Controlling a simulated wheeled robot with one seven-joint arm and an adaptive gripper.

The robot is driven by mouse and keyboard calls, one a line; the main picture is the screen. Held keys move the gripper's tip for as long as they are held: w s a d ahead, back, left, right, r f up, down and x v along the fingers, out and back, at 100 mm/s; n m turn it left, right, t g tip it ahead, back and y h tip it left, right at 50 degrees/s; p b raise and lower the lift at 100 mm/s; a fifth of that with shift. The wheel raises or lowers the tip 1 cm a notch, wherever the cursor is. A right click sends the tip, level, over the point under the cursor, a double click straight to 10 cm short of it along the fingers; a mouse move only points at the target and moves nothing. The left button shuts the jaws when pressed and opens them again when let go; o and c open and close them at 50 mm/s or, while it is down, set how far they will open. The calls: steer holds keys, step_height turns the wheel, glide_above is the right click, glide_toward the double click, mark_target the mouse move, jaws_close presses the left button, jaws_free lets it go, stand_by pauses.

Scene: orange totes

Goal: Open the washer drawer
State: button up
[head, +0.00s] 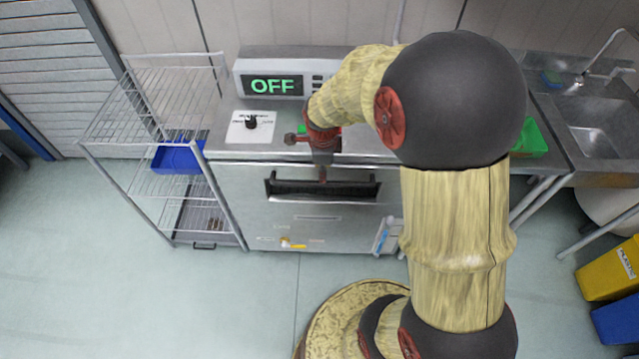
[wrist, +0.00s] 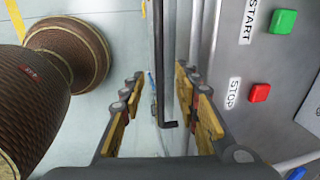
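The washer (head: 235,190) is a steel machine with a lit "OFF" display. Its drawer front (head: 345,218) looks flush with the body. A dark bar handle (head: 287,187) runs across the drawer; in the wrist view the handle (wrist: 159,60) shows as a thin dark bar with a bent end. My gripper (head: 322,173) is at the middle of the handle, pointing down. In the wrist view my gripper (wrist: 157,95) has its fingers apart, with the handle between them and gaps on both sides. My arm hides the washer's right part.
A wire rack (head: 150,100) with a blue bin (head: 178,157) stands left of the washer. A steel sink (head: 600,130) is at the right. Green START (wrist: 282,21) and red STOP (wrist: 259,92) buttons sit beside my gripper. The floor before the drawer is clear on the left.

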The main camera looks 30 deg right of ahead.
steer(key=f, duration=0.2)
steer(key=f+b, duration=0.1)
steer(key=f, duration=0.2)
steer(key=w+f+b, duration=0.1)
steer(key=f, duration=0.1)
steer(key=shift+w+d+f, duration=0.1)
steer(key=shift+d+f, duration=0.2)
steer(key=shift+d, duration=0.1)
steer(key=shift+c, duration=1.4)
jaws_close()
